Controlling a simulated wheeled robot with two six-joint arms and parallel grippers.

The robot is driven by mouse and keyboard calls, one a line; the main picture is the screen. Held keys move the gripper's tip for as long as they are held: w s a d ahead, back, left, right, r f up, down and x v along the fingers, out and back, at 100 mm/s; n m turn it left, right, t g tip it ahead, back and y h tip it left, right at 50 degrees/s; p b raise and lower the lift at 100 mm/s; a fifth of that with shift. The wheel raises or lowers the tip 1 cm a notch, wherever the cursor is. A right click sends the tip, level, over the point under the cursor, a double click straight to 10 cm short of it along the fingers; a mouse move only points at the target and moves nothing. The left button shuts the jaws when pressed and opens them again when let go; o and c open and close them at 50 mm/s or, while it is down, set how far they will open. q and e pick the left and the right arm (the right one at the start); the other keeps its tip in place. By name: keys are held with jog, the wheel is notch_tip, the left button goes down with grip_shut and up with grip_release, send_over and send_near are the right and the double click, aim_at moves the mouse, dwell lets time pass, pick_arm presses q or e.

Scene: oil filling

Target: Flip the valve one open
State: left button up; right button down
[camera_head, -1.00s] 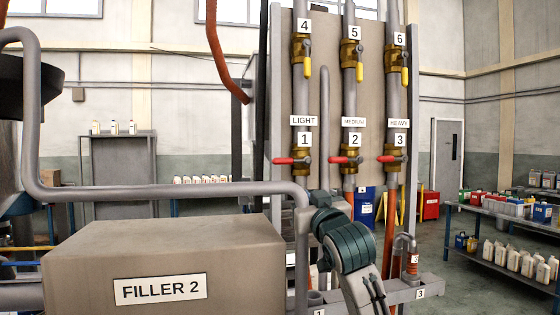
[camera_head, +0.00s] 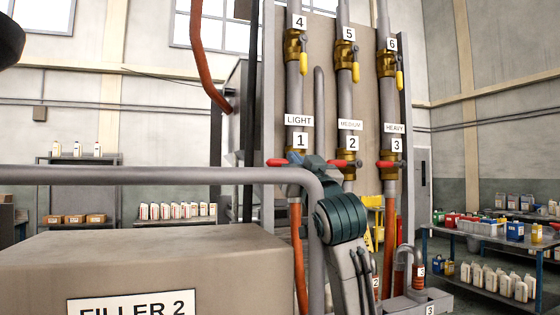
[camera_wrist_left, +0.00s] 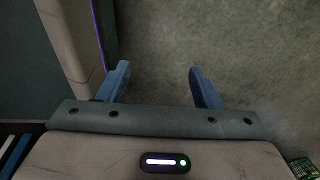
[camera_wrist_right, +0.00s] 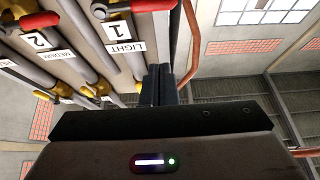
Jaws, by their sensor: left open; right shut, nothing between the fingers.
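Valve one is under the LIGHT and 1 labels. Its red handle (camera_head: 278,163) lies across the pipe, pointing left. My right gripper (camera_head: 308,165) is just in front of this valve and hides much of its body. In the right wrist view the right fingers (camera_wrist_right: 159,84) are shut and empty. The red handle of valve one (camera_wrist_right: 150,5) shows at the top edge there, beyond the fingertips; I cannot tell whether they touch. My left gripper (camera_wrist_left: 163,82) is open and empty above bare floor, and is not in the head view.
Valve two's red handle (camera_head: 336,163) and valve three's (camera_head: 384,165) are to the right. Yellow-handled valves (camera_head: 303,62) are higher up. A grey pipe (camera_head: 150,175) and the FILLER 2 box (camera_head: 150,260) stand in front on the left. Bottle shelves (camera_head: 495,280) are at right.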

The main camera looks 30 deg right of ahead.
jog(key=p+x, duration=0.5)
jog(key=x, duration=0.6)
pick_arm(q)
jog(key=s, duration=0.1)
jog(key=s+r, duration=0.1)
jog(key=s, duration=0.1)
jog(key=s+r, duration=0.1)
jog(key=s, duration=0.1)
jog(key=shift+a, duration=0.1)
pick_arm(e)
notch_tip(320, 180, down, 4)
jog(key=shift+s+f, duration=0.15)
pick_arm(q)
jog(key=shift+r+p, duration=0.25)
jog(key=shift+p, duration=0.05)
pick_arm(e)
jog(key=shift+f+n, duration=0.1)
jog(key=shift+n, duration=0.2)
